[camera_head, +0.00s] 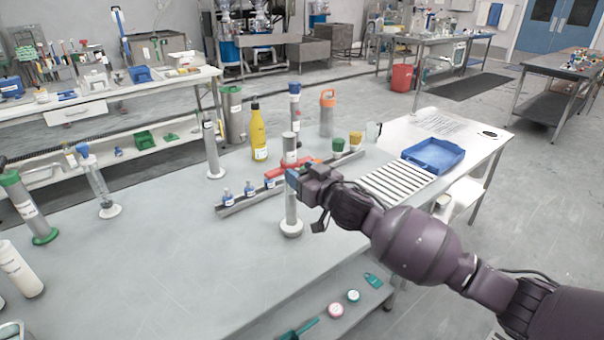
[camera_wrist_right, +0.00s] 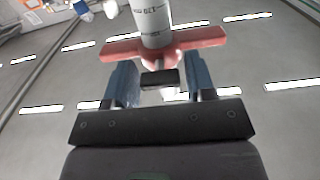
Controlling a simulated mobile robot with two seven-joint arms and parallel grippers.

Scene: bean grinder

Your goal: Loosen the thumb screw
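The thumb screw (camera_wrist_right: 160,79) shows in the right wrist view as a small dark block on a short metal stem. It sits in front of a red winged clamp (camera_wrist_right: 205,38) around a pale labelled cylinder (camera_wrist_right: 152,14). My right gripper (camera_wrist_right: 161,82) is open, with one blue finger on each side of the thumb screw and a small gap visible on both sides. In the head view my right gripper (camera_head: 291,180) is in front of the red clamp (camera_head: 277,171) and hides the screw. My left gripper is not in view.
A grey cylinder on a round base (camera_head: 291,229) stands just below my right gripper. A yellow bottle (camera_head: 258,134), a rail with small blue-capped bottles (camera_head: 240,202) and a blue tray (camera_head: 433,155) are nearby. The table's left middle is clear.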

